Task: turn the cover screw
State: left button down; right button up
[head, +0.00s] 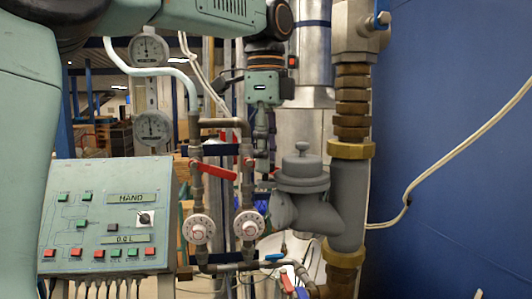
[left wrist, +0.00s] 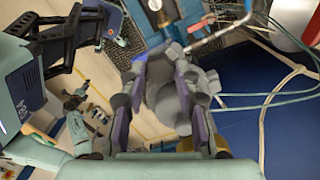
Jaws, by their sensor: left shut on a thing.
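The grey meter body (head: 307,205) sits on the thick vertical pipe in the head view, with a round cap and a small knob on top. My left gripper (head: 264,150) points down just left of that cap.
A control panel (head: 108,226) stands at the lower left. Two red-handled valves and white dials (head: 198,229) sit left of the meter. Round gauges (head: 149,50) are higher up. A blue wall (head: 455,100) with a loose cable is at right.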

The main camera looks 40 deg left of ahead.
pick_arm(q)
jog(key=shift+n, duration=0.3)
jog(key=n, duration=1)
dwell(0.8)
jog(key=c, duration=1)
grip_release()
jog(key=shift+s+a, duration=0.1)
jog(key=shift+o, duration=0.2)
